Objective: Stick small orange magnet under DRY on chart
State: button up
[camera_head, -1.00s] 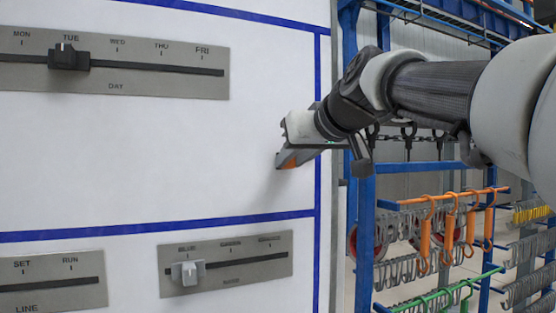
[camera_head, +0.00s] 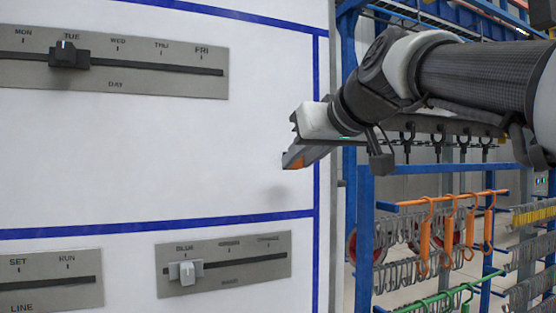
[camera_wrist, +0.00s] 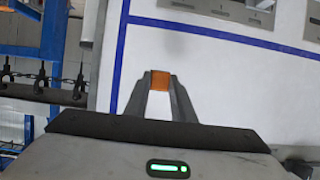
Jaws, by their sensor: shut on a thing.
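My gripper (camera_head: 290,161) is in front of the white chart board (camera_head: 130,150), near its right edge. It is shut on a small orange magnet, which shows at the fingertips in the head view (camera_head: 297,162) and between both fingers in the wrist view (camera_wrist: 161,83). The magnet appears apart from the board, with a soft shadow below and left of it. The word DRY is not readable in these frames.
The board carries a DAY slider (camera_head: 69,57) at TUE, a LINE panel (camera_head: 50,284) and a slider with a light knob (camera_head: 184,273) at BLUE. Blue lines divide it. To the right, a blue rack (camera_head: 364,240) holds orange hooks (camera_head: 425,235).

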jog(key=shift+s+d+b, duration=0.2)
jog(key=shift+s+d, duration=0.05)
jog(key=shift+s, duration=0.3)
jog(key=shift+s+d+b, duration=0.15)
jog(key=shift+s+d, duration=0.05)
jog(key=shift+s, duration=0.35)
